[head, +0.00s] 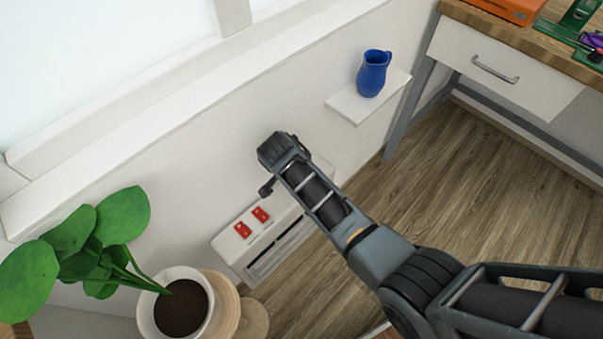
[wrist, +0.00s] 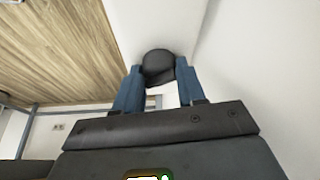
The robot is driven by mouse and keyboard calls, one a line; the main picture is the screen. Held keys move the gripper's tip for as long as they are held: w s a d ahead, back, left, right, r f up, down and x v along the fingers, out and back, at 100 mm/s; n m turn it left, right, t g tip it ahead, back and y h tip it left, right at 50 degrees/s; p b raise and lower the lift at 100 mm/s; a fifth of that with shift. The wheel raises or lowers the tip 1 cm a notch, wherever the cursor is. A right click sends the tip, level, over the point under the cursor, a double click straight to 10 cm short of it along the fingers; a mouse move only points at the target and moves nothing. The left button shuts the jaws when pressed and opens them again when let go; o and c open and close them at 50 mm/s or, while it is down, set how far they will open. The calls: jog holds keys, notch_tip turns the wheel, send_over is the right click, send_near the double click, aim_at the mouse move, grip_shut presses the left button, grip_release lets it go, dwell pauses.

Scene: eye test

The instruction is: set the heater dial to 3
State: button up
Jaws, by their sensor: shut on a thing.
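The white wall heater (head: 228,243) stands low against the wall in the head view, with two red switches (head: 251,222) on its top and a dark slotted grille on its front. Its black round dial (wrist: 158,65) shows in the wrist view between the two blue fingers of my gripper (wrist: 158,82). My gripper is shut on the dial. In the head view my gripper (head: 267,188) is at the heater's far end, mostly hidden by my wrist, and the dial cannot be made out there. No number or pointer on the dial is readable.
A potted plant (head: 181,308) stands on a round wooden stand at the lower left, near the heater. A blue jug (head: 372,74) is on a small white wall shelf (head: 345,106). A desk with a drawer (head: 497,72) is at the upper right. The wooden floor between is clear.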

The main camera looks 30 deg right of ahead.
jog(key=shift+f, duration=0.1)
jog(key=o, duration=1)
jog(key=v, duration=0.8)
jog(key=shift+p, duration=0.3)
jog(key=shift+f, duration=0.1)
